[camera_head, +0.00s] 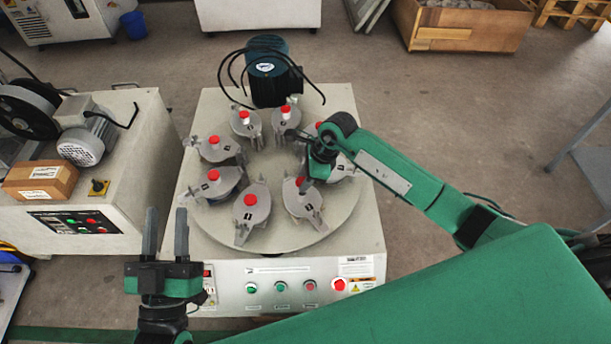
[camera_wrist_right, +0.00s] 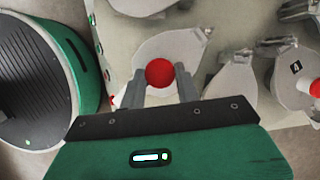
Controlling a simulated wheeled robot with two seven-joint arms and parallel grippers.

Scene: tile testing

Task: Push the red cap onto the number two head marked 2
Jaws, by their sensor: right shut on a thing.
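A ring of grey heads stands on a round turntable (camera_head: 335,228), most with red caps on top. Their number labels are too small to read surely, so I cannot tell which is marked 2. My right gripper (camera_head: 303,185) is low over the front-right grey head (camera_head: 304,203). It is shut on a red cap (camera_wrist_right: 159,72), centred above a grey head (camera_wrist_right: 188,44) in the right wrist view. I cannot tell whether this cap is fully seated. My left gripper (camera_head: 166,212) is open and empty, in front of the machine's left side.
A dark motor (camera_head: 268,75) with black cables stands behind the turntable. Other capped heads, such as the front one (camera_head: 252,215), are close beside the right gripper. A control panel with buttons (camera_head: 281,286) is at the front. A second machine (camera_head: 135,150) stands left.

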